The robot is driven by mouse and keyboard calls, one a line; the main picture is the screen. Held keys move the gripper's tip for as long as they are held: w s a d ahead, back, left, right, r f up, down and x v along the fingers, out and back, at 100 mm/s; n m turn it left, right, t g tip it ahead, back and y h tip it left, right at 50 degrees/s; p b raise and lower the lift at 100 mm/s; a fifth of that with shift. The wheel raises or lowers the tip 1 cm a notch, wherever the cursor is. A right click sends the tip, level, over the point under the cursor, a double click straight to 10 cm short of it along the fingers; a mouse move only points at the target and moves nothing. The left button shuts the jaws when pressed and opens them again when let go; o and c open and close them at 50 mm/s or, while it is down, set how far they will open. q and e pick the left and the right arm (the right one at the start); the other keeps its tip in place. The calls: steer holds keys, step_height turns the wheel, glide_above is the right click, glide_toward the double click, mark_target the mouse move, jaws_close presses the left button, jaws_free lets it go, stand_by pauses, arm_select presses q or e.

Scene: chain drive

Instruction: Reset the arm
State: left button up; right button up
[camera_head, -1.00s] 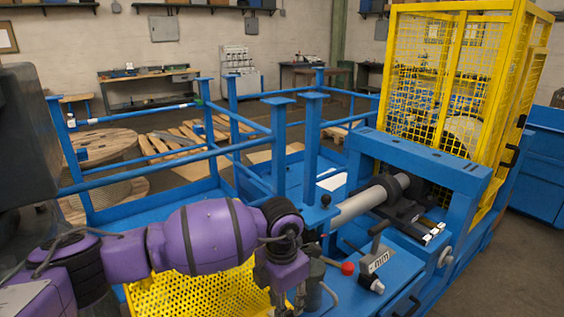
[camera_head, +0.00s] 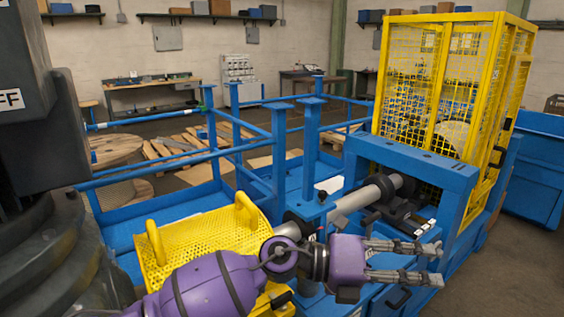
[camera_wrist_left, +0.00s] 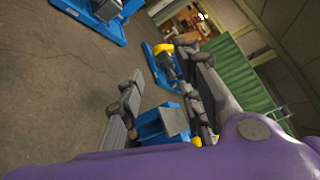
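My purple left arm (camera_head: 215,280) comes in from the bottom left of the head view and reaches across the front of the blue machine (camera_head: 415,160). My left gripper (camera_head: 438,264) points to the right, with its grey fingers spread apart and nothing between them. It appears in front of the machine's bench. The left wrist view also shows the spread fingers (camera_wrist_left: 165,95), with floor and blue equipment beyond them. My right gripper is in neither view.
A yellow perforated cover (camera_head: 205,240) with handles lies behind my arm. Blue rails (camera_head: 180,165) and posts stand behind it. A horizontal grey shaft (camera_head: 355,201) runs under the blue frame. A yellow mesh cage (camera_head: 405,100) stands at the back right. Floor is open at the far right.

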arm_select(q)
steer(key=w+a+f+n+t, duration=0.2)
steer(key=w+a+n+t, duration=0.8)
steer(key=n+t, duration=0.6)
steer(key=a+f+n+t+y, duration=0.2)
steer(key=a+f+n+y, duration=0.7)
steer(key=a+f+n, duration=0.45)
steer(key=s+a+f+n+g+y, duration=0.1)
steer(key=s+a+f+n+y, duration=0.1)
steer(key=s+a+f+n, duration=0.3)
steer(key=s+a+f+g+y, duration=0.2)
steer(key=s+a+f, duration=0.1)
steer(key=f, duration=0.4)
steer(key=s+a+f+n+g+y, duration=0.1)
steer(key=s+a+f+n+y, duration=0.2)
steer(key=f, duration=0.4)
steer(key=s+a+f+n+g, duration=0.1)
steer(key=s+a+f, duration=0.3)
steer(key=s, duration=0.6)
steer(key=s+a+f+n+g+y, duration=0.1)
steer(key=s+a+f, duration=0.3)
steer(key=s, duration=0.7)
step_height(320, 180, down, 2)
steer(key=shift+f+n+g, duration=0.15)
steer(key=shift+n+g, duration=0.6)
steer(key=shift+g, duration=0.05)
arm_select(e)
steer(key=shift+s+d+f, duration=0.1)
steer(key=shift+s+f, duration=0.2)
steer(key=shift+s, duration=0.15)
